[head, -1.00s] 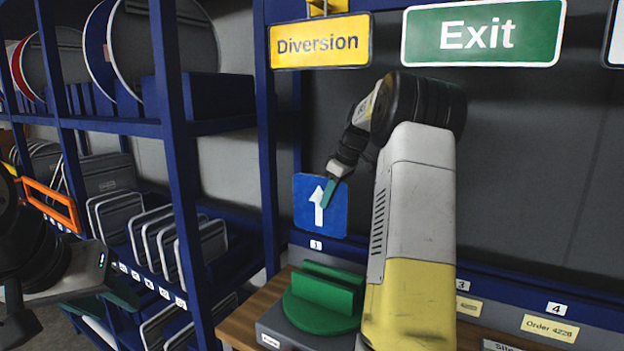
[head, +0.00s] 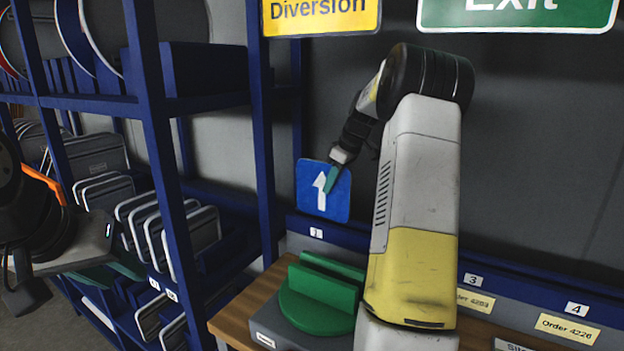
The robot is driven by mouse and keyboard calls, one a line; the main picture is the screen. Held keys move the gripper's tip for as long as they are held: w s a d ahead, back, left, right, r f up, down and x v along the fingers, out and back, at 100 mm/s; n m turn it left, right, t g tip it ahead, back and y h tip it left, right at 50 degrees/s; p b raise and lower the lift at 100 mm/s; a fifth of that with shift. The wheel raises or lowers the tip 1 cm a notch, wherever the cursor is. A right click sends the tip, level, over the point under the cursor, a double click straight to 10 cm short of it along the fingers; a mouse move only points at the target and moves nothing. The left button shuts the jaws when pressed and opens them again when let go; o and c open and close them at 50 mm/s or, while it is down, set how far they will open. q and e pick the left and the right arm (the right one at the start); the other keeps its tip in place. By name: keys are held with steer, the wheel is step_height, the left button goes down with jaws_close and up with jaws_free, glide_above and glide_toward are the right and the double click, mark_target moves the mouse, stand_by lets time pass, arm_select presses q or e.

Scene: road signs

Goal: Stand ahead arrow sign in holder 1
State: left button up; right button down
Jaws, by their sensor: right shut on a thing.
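The ahead arrow sign (head: 310,204), a blue square with a white up arrow, is almost upright at the back of the bench. My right gripper (head: 332,180) is shut on its right side with teal fingers. Holder 1, with number label 1 (head: 316,232) on the blue-grey rail, is directly below the sign. The sign's lower edge is close above the label; I cannot tell whether it touches the holder. My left gripper (head: 112,272) is at the far left, low by the shelf; its teal fingers are partly hidden, so its opening is unclear.
A green round stand with a slot (head: 318,297) sits on the wooden bench (head: 238,308), in front of holder 1. Holders 3 (head: 473,280) and 4 (head: 577,309) are to the right. A blue shelf rack (head: 165,150) with several signs stands left. Diversion (head: 320,12) and Exit (head: 515,10) signs hang above.

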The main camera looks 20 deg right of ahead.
mark_target(331, 202)
steer(key=shift+f, duration=3.05)
steer(key=c, duration=1.3)
jaws_free()
steer(key=shift+s, duration=0.1)
steer(key=shift+v, duration=3.9)
